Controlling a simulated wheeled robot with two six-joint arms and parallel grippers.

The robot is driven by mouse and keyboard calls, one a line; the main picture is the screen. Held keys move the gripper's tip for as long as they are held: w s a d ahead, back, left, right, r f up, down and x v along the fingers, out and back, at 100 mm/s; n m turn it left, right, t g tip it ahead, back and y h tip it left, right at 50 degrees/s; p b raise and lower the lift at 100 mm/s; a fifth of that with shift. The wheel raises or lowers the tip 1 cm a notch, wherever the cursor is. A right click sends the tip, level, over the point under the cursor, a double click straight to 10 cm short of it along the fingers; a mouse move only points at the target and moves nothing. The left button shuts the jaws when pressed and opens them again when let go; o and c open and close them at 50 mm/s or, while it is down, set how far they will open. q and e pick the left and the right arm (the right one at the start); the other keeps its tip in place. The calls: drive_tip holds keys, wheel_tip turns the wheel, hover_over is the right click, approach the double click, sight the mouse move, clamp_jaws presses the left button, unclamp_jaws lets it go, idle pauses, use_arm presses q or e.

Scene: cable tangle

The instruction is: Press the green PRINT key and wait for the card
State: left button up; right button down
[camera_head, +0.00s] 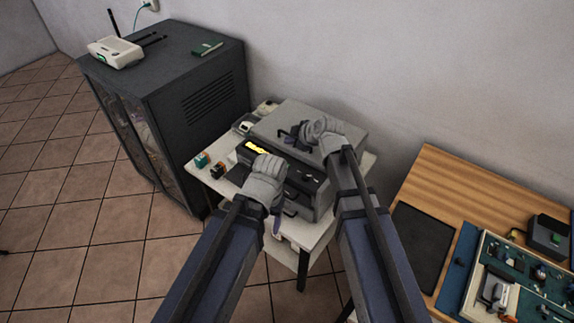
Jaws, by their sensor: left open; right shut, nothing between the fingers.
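A grey box-shaped machine (297,117) with a dark front stands on a small white table. A lit yellow display (262,149) shows at the left of its front. My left gripper (268,166) is open, in front of the machine's front face and just right of the display, covering part of that face. I cannot tell whether it touches the machine. My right gripper (314,130) is shut and empty over the machine's right top side. I cannot make out the green PRINT key or a card; my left gripper may hide part of the panel.
A dark cabinet (170,80) with a white router (116,50) stands to the left. A wooden desk (470,180) with a parts board stands at right. A wall is behind.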

sight(290, 168)
drive_tip(key=shift+f, duration=0.15)
wheel_tip(290, 168, down, 9)
drive_tip(key=b, duration=0.9)
idle(1.7)
drive_tip(key=shift+f+b, duration=0.25)
drive_tip(key=shift+b, duration=0.1)
drive_tip(key=shift+f+b, duration=0.3)
drive_tip(key=shift+b, duration=0.05)
idle(0.6)
drive_tip(key=shift+r, duration=0.1)
drive_tip(key=shift+r+p, duration=0.65)
drive_tip(key=shift+p, duration=0.15)
